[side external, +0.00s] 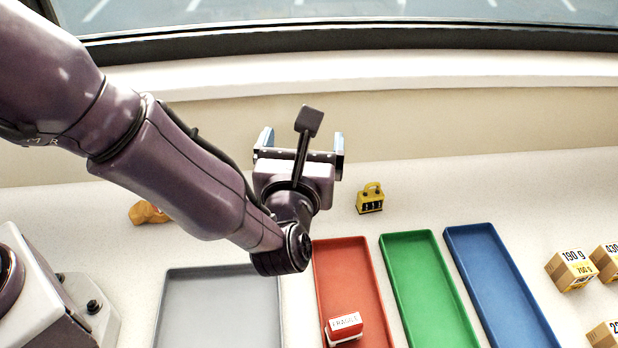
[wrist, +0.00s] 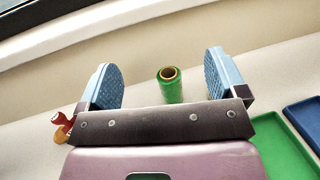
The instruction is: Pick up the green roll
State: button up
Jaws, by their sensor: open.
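The green roll (wrist: 170,86), with a tan core, stands on the white work surface in the wrist view. It appears between my gripper's two blue-padded fingers, beyond the palm, touching neither finger. Its lower end is hidden by the palm edge. My gripper (wrist: 159,62) is open and empty. In the side external view my gripper (side external: 303,140) is raised, fingers pointing toward the back wall, and I cannot see the roll there; the gripper or arm seems to hide it.
Grey (side external: 170,305), red (side external: 342,262), green (side external: 428,285) and blue (side external: 500,285) trays lie in front. A red-and-white "FRAGILE" box (side external: 344,328) is in the red tray. A yellow item (side external: 370,198) stands right of my gripper, an orange-brown item (side external: 148,213) left. Cartons (side external: 571,271) sit far right.

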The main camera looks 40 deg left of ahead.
notch_tip(320, 180, down, 16)
jog(key=shift+a+f, duration=0.1)
jog(key=shift+f, duration=0.2)
jog(key=x, duration=0.7)
jog(key=shift+w+a, duration=0.15)
jog(key=shift+w, duration=0.05)
jog(key=shift+x, duration=2.7)
jog(key=shift+r, duration=0.15)
jog(key=shift+c, duration=0.3)
jog(key=c, duration=1.1)
